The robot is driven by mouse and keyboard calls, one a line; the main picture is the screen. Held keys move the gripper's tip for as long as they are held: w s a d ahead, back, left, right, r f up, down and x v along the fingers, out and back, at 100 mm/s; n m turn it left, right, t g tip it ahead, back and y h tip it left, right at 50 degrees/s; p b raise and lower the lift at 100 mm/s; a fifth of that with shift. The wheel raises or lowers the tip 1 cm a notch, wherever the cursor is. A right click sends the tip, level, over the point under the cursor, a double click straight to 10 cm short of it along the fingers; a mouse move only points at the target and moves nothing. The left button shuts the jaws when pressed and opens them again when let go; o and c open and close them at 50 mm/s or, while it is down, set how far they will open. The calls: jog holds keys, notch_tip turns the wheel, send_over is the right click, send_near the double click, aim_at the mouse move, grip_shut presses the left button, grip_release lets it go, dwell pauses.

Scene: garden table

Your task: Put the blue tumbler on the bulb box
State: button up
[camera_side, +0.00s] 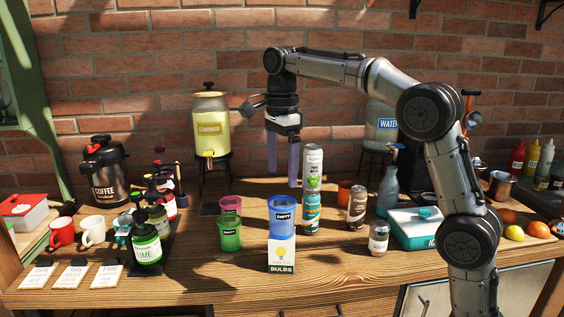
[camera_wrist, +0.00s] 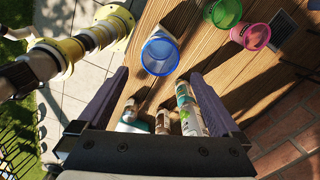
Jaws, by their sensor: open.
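The blue tumbler (camera_side: 282,216) stands upright on top of the white bulb box (camera_side: 282,254) near the table's front edge. The tumbler also shows in the wrist view (camera_wrist: 160,54), open end toward the camera, just beyond the fingertips. A pale part of the box (camera_wrist: 172,22) shows beside it there. My gripper (camera_side: 283,178) is open and empty, pointing down, above and apart from the tumbler.
Pink (camera_side: 230,206) and green (camera_side: 229,237) tumblers stand left of the box. Two stacked cans (camera_side: 312,190) rise close to the right, near my gripper. Bare table lies between the pump bottles (camera_side: 147,247) and the tumblers.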

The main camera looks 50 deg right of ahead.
jog(key=s+a+n+t, duration=0.3)
jog(key=s+n, duration=0.9)
jog(key=s, duration=0.3)
jog(key=s+a+f+n+t, duration=0.1)
jog(key=s+f+n+t, duration=0.1)
jog(key=s+f+n, duration=0.8)
jog(key=shift+s+a+t, duration=0.2)
jog(key=shift+s+t, duration=0.1)
jog(key=shift+s, duration=0.35)
